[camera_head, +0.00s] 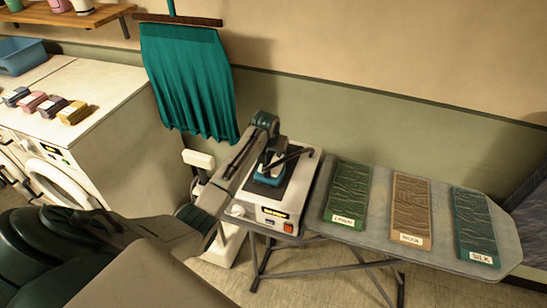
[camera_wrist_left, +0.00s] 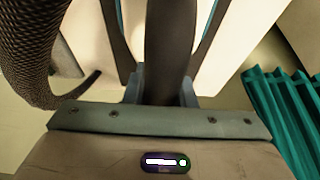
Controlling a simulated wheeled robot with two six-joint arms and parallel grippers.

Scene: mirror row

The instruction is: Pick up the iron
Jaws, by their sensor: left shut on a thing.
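The iron (camera_head: 268,174) is small, with a teal body and a dark handle. It is over the dark plate of a white base station (camera_head: 248,207), at the left end of the ironing board. I cannot tell whether it touches the plate. My left gripper (camera_head: 277,153) reaches in from the left and is shut on the iron's handle, partly hiding the iron. In the left wrist view a dark handle (camera_wrist_left: 170,50) runs between the two fingers. My right gripper is in neither view.
The grey ironing board (camera_head: 377,222) carries linen (camera_head: 348,192), wool (camera_head: 411,208) and silk (camera_head: 474,224) cloth panels. White washers (camera_head: 110,110) stand left, with several small coloured blocks on top. A teal cloth (camera_head: 190,80) hangs behind. A braided cord (camera_wrist_left: 35,50) passes close to the left wrist.

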